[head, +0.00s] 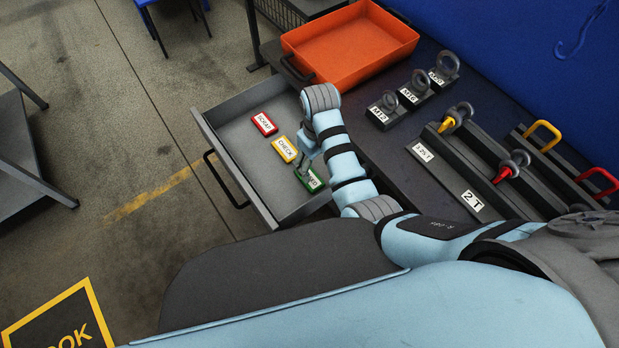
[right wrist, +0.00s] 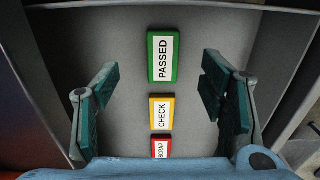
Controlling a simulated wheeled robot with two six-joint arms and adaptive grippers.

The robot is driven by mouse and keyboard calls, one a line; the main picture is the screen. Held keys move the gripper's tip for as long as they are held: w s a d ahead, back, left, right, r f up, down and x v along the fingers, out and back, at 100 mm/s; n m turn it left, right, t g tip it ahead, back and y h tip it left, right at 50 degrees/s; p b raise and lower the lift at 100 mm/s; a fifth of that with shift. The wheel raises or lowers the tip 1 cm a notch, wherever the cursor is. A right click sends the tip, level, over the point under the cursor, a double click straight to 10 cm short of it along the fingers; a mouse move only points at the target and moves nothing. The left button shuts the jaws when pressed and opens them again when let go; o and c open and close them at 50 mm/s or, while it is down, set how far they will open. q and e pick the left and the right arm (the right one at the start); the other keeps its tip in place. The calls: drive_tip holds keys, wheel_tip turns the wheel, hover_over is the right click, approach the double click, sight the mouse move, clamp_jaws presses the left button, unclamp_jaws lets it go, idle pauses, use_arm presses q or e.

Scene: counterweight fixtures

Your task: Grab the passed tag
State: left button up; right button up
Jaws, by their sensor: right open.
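The green passed tag (right wrist: 163,57) lies flat on the drawer floor in the right wrist view, ahead of my open right gripper (right wrist: 162,100) and between the lines of its two fingers. In the head view the passed tag (head: 309,179) is partly hidden by my right gripper (head: 306,166), which is over the open drawer. The yellow check tag (head: 285,149) lies beside it, and the red scrap tag (head: 264,124) lies farther along the row. My right gripper holds nothing. My left gripper does not show.
The grey drawer (head: 237,173) is pulled out from the dark bench.

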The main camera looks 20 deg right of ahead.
sight(315, 183)
drive_tip(key=f+b, duration=0.1)
drive_tip(key=f, duration=0.2)
drive_tip(key=f+b, duration=0.1)
drive_tip(key=f, duration=0.2)
drive_tip(key=f+b, duration=0.1)
drive_tip(key=f, duration=0.3)
drive_tip(key=shift+a, duration=0.3)
drive_tip(key=shift+c, duration=0.2)
drive_tip(key=shift+r, duration=0.1)
drive_tip(key=c, duration=1.2)
